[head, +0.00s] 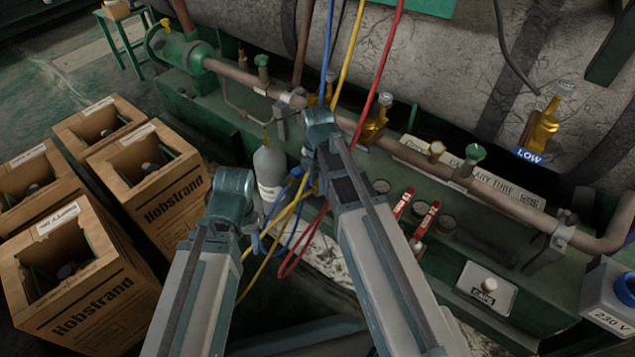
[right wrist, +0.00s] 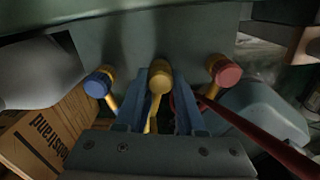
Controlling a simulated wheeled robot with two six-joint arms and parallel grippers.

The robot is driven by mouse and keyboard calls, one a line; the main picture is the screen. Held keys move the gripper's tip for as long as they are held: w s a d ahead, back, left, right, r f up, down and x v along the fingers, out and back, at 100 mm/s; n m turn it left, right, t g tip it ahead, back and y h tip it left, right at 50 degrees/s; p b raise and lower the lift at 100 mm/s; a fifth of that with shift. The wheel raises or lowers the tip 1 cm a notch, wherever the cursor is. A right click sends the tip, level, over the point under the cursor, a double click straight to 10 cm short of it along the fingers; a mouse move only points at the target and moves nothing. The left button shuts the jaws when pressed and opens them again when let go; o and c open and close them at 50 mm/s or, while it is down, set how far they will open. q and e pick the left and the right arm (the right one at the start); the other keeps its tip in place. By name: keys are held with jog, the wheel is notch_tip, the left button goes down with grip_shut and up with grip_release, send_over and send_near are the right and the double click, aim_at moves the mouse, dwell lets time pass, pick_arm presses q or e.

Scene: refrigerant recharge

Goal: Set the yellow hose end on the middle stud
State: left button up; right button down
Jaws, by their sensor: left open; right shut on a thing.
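In the right wrist view the yellow hose end (right wrist: 158,76) is between the two fingers of my right gripper (right wrist: 160,105), which is shut on it. It sits in front of a grey-green plate (right wrist: 130,38), between a blue hose end (right wrist: 100,82) and a red hose end (right wrist: 223,70). The middle stud is hidden, and I cannot tell whether the yellow end touches it. In the head view my right wrist (head: 322,130) covers most of this spot; a yellow hose (head: 286,212) loops below it. My left gripper (head: 256,238) is open and empty, left of the hoses.
A grey cylinder (head: 270,178) stands between my wrists. Open Hobstrand cartons (head: 175,205) stand at the left. A green bench with brown pipes (head: 215,70) runs behind. Red-handled tools (head: 424,220) and a 230 V box (head: 612,295) are at the right.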

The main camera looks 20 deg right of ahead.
jog(key=shift+f, duration=0.15)
jog(key=shift+c, duration=2.2)
grip_release()
notch_tip(320, 180, up, 14)
jog(key=p, duration=1.3)
jog(key=shift+p, duration=0.4)
